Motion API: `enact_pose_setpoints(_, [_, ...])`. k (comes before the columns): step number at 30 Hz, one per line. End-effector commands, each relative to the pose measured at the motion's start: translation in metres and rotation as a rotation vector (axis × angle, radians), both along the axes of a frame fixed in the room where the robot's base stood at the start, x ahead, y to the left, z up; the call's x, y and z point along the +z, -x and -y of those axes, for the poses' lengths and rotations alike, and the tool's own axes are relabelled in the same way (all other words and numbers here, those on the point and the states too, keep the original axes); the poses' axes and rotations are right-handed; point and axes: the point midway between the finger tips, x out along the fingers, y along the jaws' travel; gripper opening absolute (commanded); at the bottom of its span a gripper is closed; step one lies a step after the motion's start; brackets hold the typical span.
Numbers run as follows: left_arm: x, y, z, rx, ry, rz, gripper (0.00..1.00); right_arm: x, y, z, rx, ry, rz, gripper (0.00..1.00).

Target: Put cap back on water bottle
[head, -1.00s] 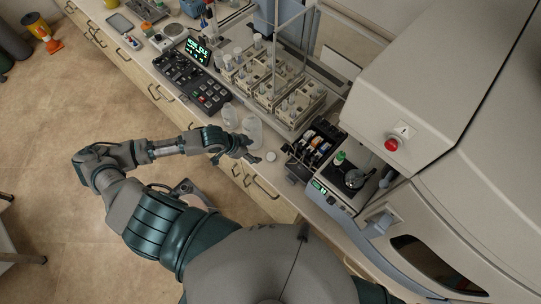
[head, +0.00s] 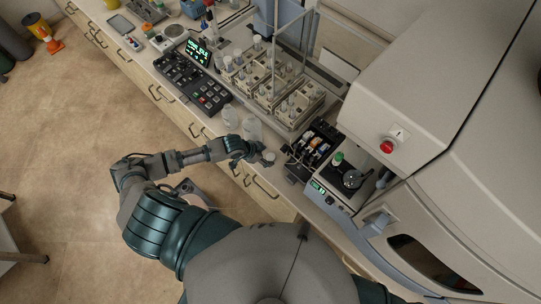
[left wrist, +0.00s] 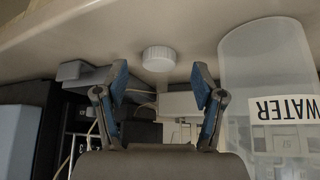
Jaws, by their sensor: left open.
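The white ribbed cap (head: 269,157) lies on the bench top near its front edge. It also shows in the left wrist view (left wrist: 158,58), beyond and between my fingertips. The translucent water bottle (left wrist: 268,95) stands at the right of that view, with its WATER label upside down because the view is inverted. In the head view, it appears to be the nearer of two clear bottles (head: 252,128). My left gripper (left wrist: 162,80) is open and empty, its two blue-padded fingers apart, facing the cap. In the head view, the gripper (head: 257,150) is right beside the cap. My right gripper is not in view.
A second clear bottle (head: 230,117) stands to the left. A dark rack of small items (head: 313,145) lies right of the cap, beside the large spectrometer (head: 440,110). Vial racks (head: 290,100) stand behind. The bench's front edge is close to the cap.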

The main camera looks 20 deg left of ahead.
Motion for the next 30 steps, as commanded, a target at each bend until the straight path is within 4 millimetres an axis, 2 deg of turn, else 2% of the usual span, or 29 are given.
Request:
enact_pose_setpoints(5, [-0.013, -0.008, 0.006, 0.001, 0.001, 0.002, 0.69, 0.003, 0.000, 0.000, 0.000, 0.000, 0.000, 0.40])
enact_pose_setpoints(15, [-0.014, -0.007, 0.006, 0.000, 0.000, 0.002, 0.69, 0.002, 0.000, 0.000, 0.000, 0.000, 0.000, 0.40])
enact_pose_setpoints(18, [-0.014, -0.007, 0.006, 0.000, 0.000, 0.002, 0.46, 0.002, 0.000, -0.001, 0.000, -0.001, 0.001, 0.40])
enact_pose_setpoints(21, [-0.014, -0.008, 0.006, 0.000, 0.000, 0.002, 0.27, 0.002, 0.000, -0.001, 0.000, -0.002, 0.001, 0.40])
enact_pose_setpoints(30, [-0.014, -0.007, 0.006, 0.000, 0.000, 0.002, 0.27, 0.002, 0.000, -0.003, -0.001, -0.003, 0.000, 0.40])
